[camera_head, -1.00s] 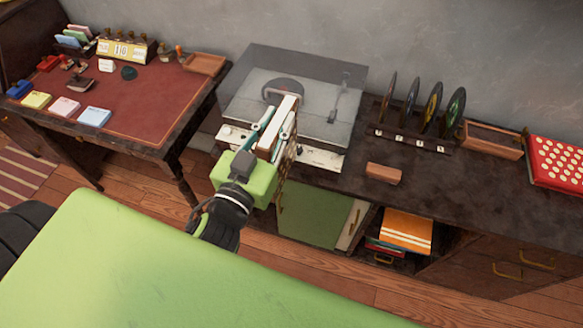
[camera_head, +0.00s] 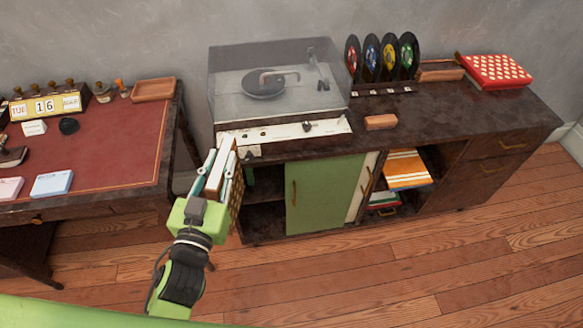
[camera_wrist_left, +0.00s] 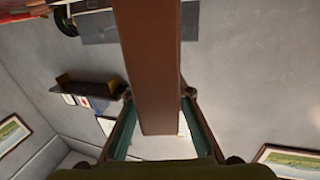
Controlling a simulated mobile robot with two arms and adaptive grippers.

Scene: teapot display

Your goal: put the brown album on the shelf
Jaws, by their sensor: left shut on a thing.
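My left gripper (camera_head: 219,168) is shut on the brown album (camera_head: 215,176) and holds it upright in the air. The album stands out as a long brown spine between the two fingers in the left wrist view (camera_wrist_left: 150,70). In the head view it is in front of the low dark cabinet (camera_head: 455,125), near its left end. The cabinet has an open shelf compartment (camera_head: 265,187) at the left, partly hidden by the gripper and album. A green door panel (camera_head: 325,196) covers the section right of it. My right gripper is not in view.
A record player (camera_head: 275,95) with a clear cover stands on the cabinet, with a brown block (camera_head: 380,122) beside it. An orange striped album (camera_head: 407,170) lies in the right open compartment. The red-topped desk (camera_head: 95,150) is at the left. Wooden floor lies clear in front.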

